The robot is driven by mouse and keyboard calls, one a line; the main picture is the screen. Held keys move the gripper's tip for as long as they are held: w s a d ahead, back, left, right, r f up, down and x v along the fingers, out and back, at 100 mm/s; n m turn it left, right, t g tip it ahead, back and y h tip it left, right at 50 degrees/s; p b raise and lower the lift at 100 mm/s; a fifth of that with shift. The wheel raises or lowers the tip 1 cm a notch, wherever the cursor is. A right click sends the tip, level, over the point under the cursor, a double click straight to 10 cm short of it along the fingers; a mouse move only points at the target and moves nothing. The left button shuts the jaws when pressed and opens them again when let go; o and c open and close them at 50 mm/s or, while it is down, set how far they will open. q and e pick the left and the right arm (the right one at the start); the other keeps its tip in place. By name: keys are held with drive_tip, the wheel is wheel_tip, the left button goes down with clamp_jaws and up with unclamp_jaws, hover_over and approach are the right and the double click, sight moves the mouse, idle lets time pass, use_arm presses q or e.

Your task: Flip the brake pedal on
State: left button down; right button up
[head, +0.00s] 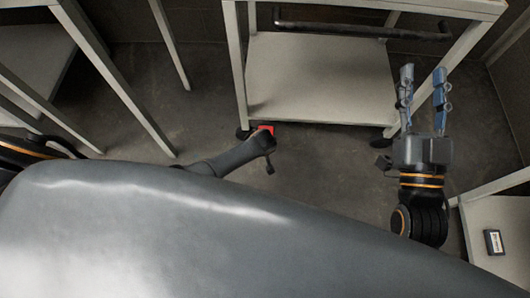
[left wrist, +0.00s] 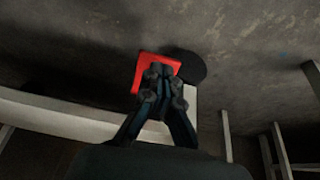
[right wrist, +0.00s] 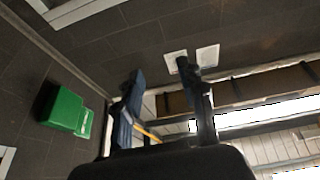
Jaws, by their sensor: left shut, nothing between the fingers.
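The red brake pedal (head: 265,129) shows at the near left foot of the pale cart (head: 320,80), partly hidden by my left arm. In the left wrist view the red pedal (left wrist: 145,62) is beside a dark round wheel (left wrist: 188,66). My left gripper (left wrist: 160,72) is shut and empty, its tips overlapping the pedal in the picture. I cannot tell whether they touch it, or whether the pedal is up or down. My right gripper (head: 423,72) is open and empty, held to the right near the cart; it also shows in the right wrist view (right wrist: 160,72).
The cart has a dark handle bar (head: 360,29) along its top. A pale frame stands at left, and a pale table (head: 505,225) with a small dark box (head: 494,242) is at lower right. A green box (right wrist: 65,110) shows in the right wrist view. Bare floor lies between.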

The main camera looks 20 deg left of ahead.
drive_tip(key=s+d+f+g+h+p, duration=0.2)
drive_tip(key=f+g, duration=0.3)
drive_tip(key=f, duration=0.2)
drive_tip(key=s+d+f+g+h+p, duration=0.1)
drive_tip(key=d+f+g+p, duration=0.1)
drive_tip(key=f+g, duration=0.45)
use_arm(q)
drive_tip(key=s+d+r+p, duration=0.2)
drive_tip(key=s+r+p, duration=0.1)
drive_tip(key=s+r, duration=0.4)
drive_tip(key=shift+r, duration=0.8)
use_arm(e)
drive_tip(key=s+d+f+g+h, duration=0.1)
drive_tip(key=s+d+f+g, duration=0.1)
drive_tip(key=s, duration=0.4)
drive_tip(key=s+d+f+g+h, duration=0.1)
drive_tip(key=s+d+f+g, duration=0.1)
drive_tip(key=s+f+g, duration=0.2)
drive_tip(key=s+f, duration=0.2)
drive_tip(key=s, duration=0.1)
drive_tip(key=shift+s+m, duration=0.2)
drive_tip(key=shift+m, duration=0.2)
